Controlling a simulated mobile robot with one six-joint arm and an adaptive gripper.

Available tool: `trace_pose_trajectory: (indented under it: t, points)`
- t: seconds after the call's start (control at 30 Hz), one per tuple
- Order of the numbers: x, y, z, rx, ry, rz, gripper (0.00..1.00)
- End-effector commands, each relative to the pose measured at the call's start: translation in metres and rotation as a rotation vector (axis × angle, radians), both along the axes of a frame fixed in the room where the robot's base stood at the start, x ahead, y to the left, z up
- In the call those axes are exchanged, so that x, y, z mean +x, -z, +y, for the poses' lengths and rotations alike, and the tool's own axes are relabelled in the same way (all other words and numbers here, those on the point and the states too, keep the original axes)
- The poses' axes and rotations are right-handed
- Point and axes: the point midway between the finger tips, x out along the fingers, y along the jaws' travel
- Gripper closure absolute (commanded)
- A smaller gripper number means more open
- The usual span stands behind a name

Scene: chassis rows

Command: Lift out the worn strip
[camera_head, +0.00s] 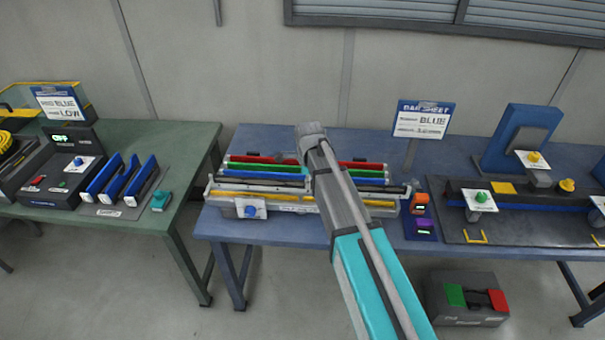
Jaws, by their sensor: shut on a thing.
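A light grey chassis (228,205) on the blue table holds long strips in rows. From back to front I see red (359,164), green (262,168), blue (365,173), dark (375,188) and yellow (278,197) strips. Which strip is worn cannot be told from this view. My arm crosses the middle of the chassis and covers the centre of the rows. My gripper is hidden behind my arm, so its jaws and anything in them do not show. A white tag with a blue knob (251,209) is at the chassis's front left.
Small orange (419,203) and purple (424,228) units sit right of the chassis, before a dark fixture (520,229). The green table (185,140) at left bears upright blue bars (121,181). A grey box (466,300) is on the floor.

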Motion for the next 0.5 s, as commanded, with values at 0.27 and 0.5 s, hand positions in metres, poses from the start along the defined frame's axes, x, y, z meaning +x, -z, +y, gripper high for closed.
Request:
trace_pose_trajectory:
  t: [0.27,0.5]
  points:
    - [-0.041,-0.021,-0.017,0.000,-0.001,0.000,1.00]
    - [-0.053,-0.026,-0.023,0.000,-0.001,0.000,1.00]
